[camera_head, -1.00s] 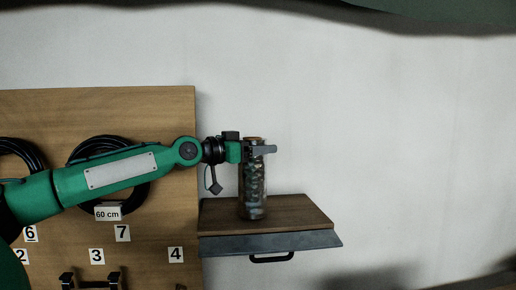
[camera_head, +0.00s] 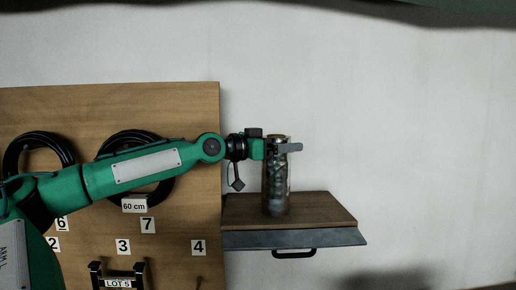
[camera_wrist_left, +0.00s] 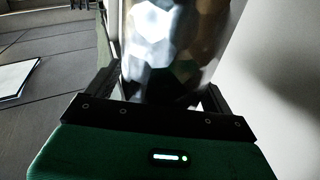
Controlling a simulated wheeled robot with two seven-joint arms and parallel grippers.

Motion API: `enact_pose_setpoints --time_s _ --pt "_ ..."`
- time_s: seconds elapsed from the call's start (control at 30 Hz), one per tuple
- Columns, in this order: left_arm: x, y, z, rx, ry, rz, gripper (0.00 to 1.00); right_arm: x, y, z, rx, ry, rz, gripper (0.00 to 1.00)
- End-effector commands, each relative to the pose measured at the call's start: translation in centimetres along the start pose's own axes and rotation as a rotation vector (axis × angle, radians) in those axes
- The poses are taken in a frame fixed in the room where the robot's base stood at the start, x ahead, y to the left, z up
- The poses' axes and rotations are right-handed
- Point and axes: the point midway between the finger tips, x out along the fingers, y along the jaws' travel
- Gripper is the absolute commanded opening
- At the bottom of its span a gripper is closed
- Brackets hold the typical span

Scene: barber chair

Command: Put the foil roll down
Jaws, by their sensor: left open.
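The foil roll (camera_head: 275,188), a tall shiny cylinder with a brown top rim, stands upright on the small wooden shelf (camera_head: 335,208). My left gripper (camera_head: 283,148) is around its upper part, one finger showing in front of it. In the left wrist view the foil roll (camera_wrist_left: 172,50) fills the space between the open fingers of the left gripper (camera_wrist_left: 165,95). Whether a finger touches it, I cannot tell. The roll's base appears to rest on the shelf. My right gripper is not in view.
The shelf has a grey front edge with a black handle (camera_head: 294,253) below. To its left is a wooden board (camera_head: 190,110) with black cable coils (camera_head: 112,150), number labels and a black holder (camera_head: 118,276). The wall right of the shelf is bare.

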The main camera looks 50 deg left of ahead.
Motion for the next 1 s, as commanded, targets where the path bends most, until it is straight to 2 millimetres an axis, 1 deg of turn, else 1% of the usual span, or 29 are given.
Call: enact_pose_setpoints --time_s 0.03,0.67,1.0 --pt "-0.3 0.0 0.1 0.001 0.004 0.000 0.85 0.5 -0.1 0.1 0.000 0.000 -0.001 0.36" --pt "-5.3 0.0 0.3 0.000 0.005 0.000 0.85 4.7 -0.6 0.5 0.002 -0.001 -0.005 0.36" --pt "-8.7 0.0 0.4 0.000 0.005 -0.001 0.85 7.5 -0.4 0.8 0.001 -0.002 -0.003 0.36"
